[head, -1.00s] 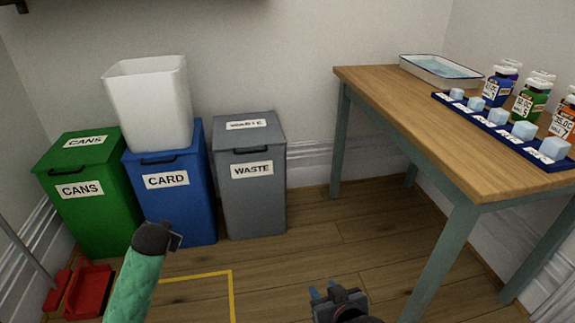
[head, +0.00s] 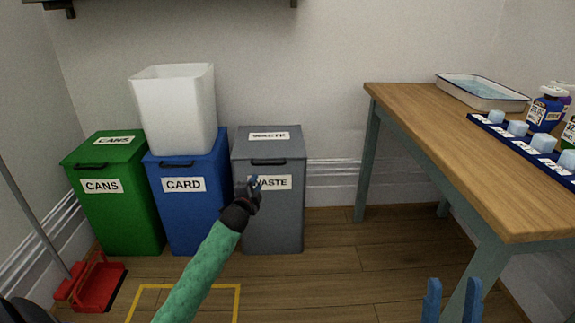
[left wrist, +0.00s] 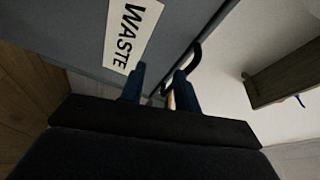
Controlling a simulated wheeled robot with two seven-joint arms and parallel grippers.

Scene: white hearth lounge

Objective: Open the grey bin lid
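The grey bin (head: 277,222) stands against the back wall with WASTE labels on its front and lid. Its grey lid (head: 288,143) is shut, with a black handle (head: 268,161) at the front edge. My left gripper (head: 255,182) is in front of the bin, over the front label and a little below the handle in the picture. In the left wrist view, its two blue fingers (left wrist: 158,86) are apart, and the black handle (left wrist: 194,58) shows beyond and between them; I cannot tell whether they touch it. My right gripper (head: 452,298) is open and empty at the bottom right.
A blue CARD bin (head: 186,220) carrying a white tub (head: 175,110) stands left of the grey bin, then a green CANS bin (head: 118,211). A red dustpan (head: 98,284) lies at left. A wooden table (head: 430,130) stands at right. The floor between is clear.

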